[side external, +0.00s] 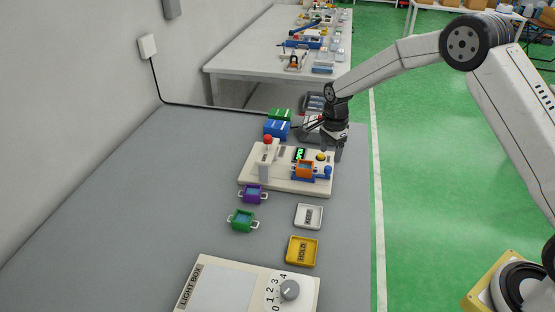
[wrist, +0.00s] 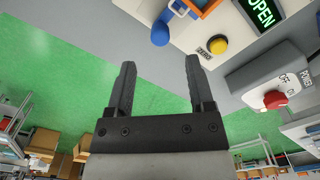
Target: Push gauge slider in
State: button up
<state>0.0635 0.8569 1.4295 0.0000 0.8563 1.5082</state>
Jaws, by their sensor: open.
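The cream gauge fixture (side external: 285,186) stands on the grey table. An orange-framed piece (side external: 304,168) with a blue middle sits on its right part. A round blue knob (side external: 328,170), which looks like the slider's handle, sticks out at the fixture's right end. The knob also shows at the top of the wrist view (wrist: 160,34), on a blue rod. My gripper (side external: 338,156) is open and empty, at the fixture's back right corner. In the wrist view my fingertips (wrist: 160,62) are spread below the knob, apart from it. A green display (wrist: 260,12) reads OPEN.
A yellow button (wrist: 218,43) and a power box with a red button (wrist: 274,100) are close to my right finger. Purple (side external: 252,194) and green (side external: 242,220) pieces and HOLD tray (side external: 302,251) lie in front.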

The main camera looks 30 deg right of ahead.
aim_at(328, 167)
jog(key=shift+f, duration=2.75)
grip_shut()
